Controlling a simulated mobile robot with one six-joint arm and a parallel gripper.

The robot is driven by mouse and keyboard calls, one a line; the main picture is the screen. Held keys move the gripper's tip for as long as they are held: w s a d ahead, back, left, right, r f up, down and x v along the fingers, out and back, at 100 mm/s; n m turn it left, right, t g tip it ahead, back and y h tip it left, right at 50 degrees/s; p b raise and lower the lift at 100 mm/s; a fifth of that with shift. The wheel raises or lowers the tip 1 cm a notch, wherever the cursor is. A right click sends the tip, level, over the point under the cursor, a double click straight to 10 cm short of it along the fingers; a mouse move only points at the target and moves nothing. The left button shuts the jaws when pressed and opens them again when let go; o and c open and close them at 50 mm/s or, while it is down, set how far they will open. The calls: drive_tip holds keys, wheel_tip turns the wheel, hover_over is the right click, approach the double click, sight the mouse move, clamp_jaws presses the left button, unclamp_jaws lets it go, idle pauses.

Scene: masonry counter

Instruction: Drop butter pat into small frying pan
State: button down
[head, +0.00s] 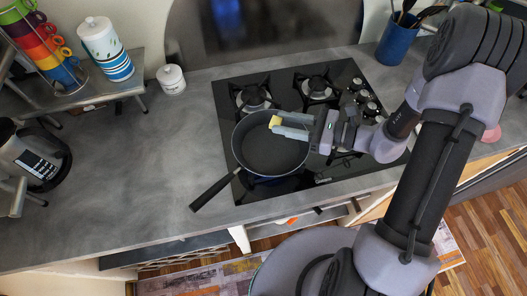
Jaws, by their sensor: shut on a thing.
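The butter pat (274,121) is a small yellow block in the head view. My gripper (276,123) is shut on it, with its two pale fingers reaching in from the right. The small frying pan (265,158) is black and round and sits on the front left part of the hob, its handle pointing down and left. The butter shows against the far inner part of the pan. Its height above the pan is hard to tell from this view.
The black gas hob (230,90) has burners behind the pan. A blue utensil pot (397,40) stands at the back right. The grey counter (130,160) between is clear.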

drive_tip(key=c, duration=0.9)
unclamp_jaws()
drive_tip(key=shift+w, duration=0.1)
drive_tip(key=shift+c, duration=0.2)
drive_tip(key=shift+r, duration=0.1)
drive_tip(key=p+v, duration=0.2)
drive_tip(key=v, duration=1.5)
drive_tip(key=shift+d, duration=0.2)
drive_tip(key=s+a+r+n+t+h+b, duration=0.1)
drive_tip(key=s+a+r+n+h+b, duration=0.4)
drive_tip(key=s+a+n+h+b, duration=0.5)
drive_tip(key=s+n+h+b, duration=0.1)
drive_tip(key=n+h, duration=0.2)
drive_tip(key=n, duration=0.4)
drive_tip(key=shift+s+a+b, duration=0.25)
drive_tip(key=shift+s+b, duration=0.05)
